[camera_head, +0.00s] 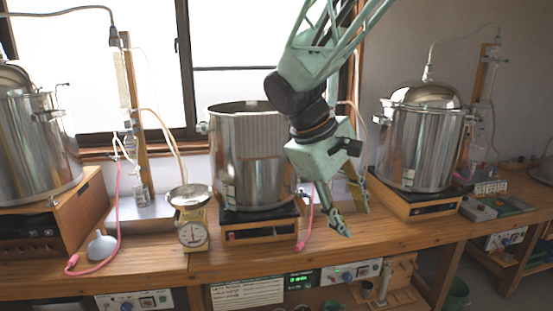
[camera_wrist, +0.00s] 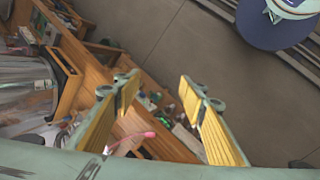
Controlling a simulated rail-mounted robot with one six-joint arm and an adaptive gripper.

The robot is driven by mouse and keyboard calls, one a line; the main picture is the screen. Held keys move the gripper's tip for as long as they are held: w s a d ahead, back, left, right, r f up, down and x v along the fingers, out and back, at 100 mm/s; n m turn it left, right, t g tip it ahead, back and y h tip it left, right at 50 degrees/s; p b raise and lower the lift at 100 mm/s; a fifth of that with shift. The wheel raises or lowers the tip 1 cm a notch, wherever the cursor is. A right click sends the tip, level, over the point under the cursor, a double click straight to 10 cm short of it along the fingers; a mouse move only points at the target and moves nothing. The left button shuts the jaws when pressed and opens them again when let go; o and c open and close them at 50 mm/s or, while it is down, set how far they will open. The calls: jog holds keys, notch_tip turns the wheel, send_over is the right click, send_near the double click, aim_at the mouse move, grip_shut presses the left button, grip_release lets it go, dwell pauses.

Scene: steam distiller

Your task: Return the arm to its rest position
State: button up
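My gripper (camera_head: 352,214) hangs from my green arm in front of the bench, right of the open middle pot, with its fingers pointing down. In the wrist view its two yellow-padded fingers (camera_wrist: 160,92) stand wide apart. Nothing is held between them; the shelf items seen through the gap are farther off. The arm is bent and reaches down from the top of the head view, in front of the window frame. It hides part of the middle pot's right side.
Steel pots stand on heater boxes: a lidded left pot (camera_head: 35,150), an open middle pot (camera_head: 250,160) and a lidded right pot (camera_head: 418,140). A kitchen scale (camera_head: 192,228) and pink hoses (camera_head: 117,215) sit near the front of the wooden bench (camera_head: 240,262). Wall clear at upper right.

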jog(key=s+d+r+m+y, duration=0.1)
jog(key=s+d+r+m, duration=0.1)
jog(key=s, duration=0.6)
jog(key=s+d+r+m+y, duration=0.2)
jog(key=s+d, duration=0.1)
jog(key=s, duration=0.5)
jog(key=s+f+m+t+y+b, duration=0.2)
jog(key=s+m, duration=0.2)
jog(key=s, duration=1.2)
jog(key=shift+s+a+f, duration=0.2)
jog(key=shift+s+a, duration=0.05)
jog(key=shift+s, duration=0.05)
jog(key=shift+c, duration=0.4)
dwell(0.9)
